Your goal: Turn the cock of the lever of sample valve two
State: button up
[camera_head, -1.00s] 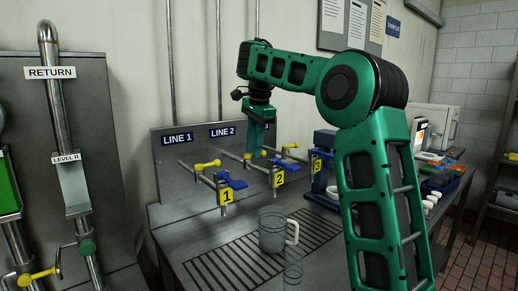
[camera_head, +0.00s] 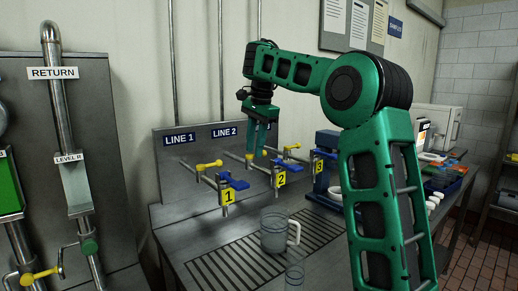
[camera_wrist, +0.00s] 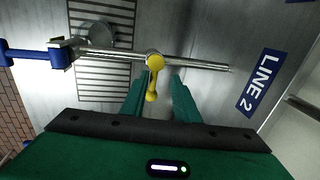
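Sample valve two carries a yellow tag marked 2 (camera_head: 281,179) below the LINE 2 sign (camera_head: 224,132). A yellow lever (camera_wrist: 152,82) sits on its pipe, and its free end points down toward my gripper in the wrist view. The blue lever (camera_wrist: 30,55) lies at the pipe's left end there. My gripper (camera_head: 257,153) points down over the yellow lever. Its green fingers (camera_wrist: 160,84) are apart, with the lever's end between or just beyond their tips. I see no clear contact. The fingers partly hide the yellow lever in the head view.
Valve one, with tag 1 (camera_head: 228,197), a yellow lever and a blue lever, stands close at left. Valve three, with tag 3 (camera_head: 318,167), is at right. A clear jug (camera_head: 274,232) stands on the slotted drain below. The wall panel is close behind.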

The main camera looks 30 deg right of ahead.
jog(key=shift+s, duration=0.1)
jog(key=v, duration=1)
jog(key=shift+r, duration=0.4)
jog(key=shift+d, duration=0.1)
jog(key=s+d+f+n+g+h, duration=0.15)
jog(key=s+d+f, duration=0.35)
jog(key=s, duration=0.5)
jog(key=s+d+f+n, duration=0.3)
jog(key=s+f, duration=0.5)
jog(key=s, duration=0.2)
jog(key=s+a+f+n, duration=0.2)
jog(key=s+f, duration=0.8)
jog(key=s, duration=0.1)
jog(key=s+a+f+n+y, duration=0.1)
jog(key=s+a+f+n, duration=0.1)
jog(key=s+f, duration=0.8)
jog(key=shift+s+a+n+g, duration=0.4)
jog(key=shift+s+a, duration=0.2)
jog(key=shift+s, duration=0.35)
jog(key=shift+f, duration=0.1)
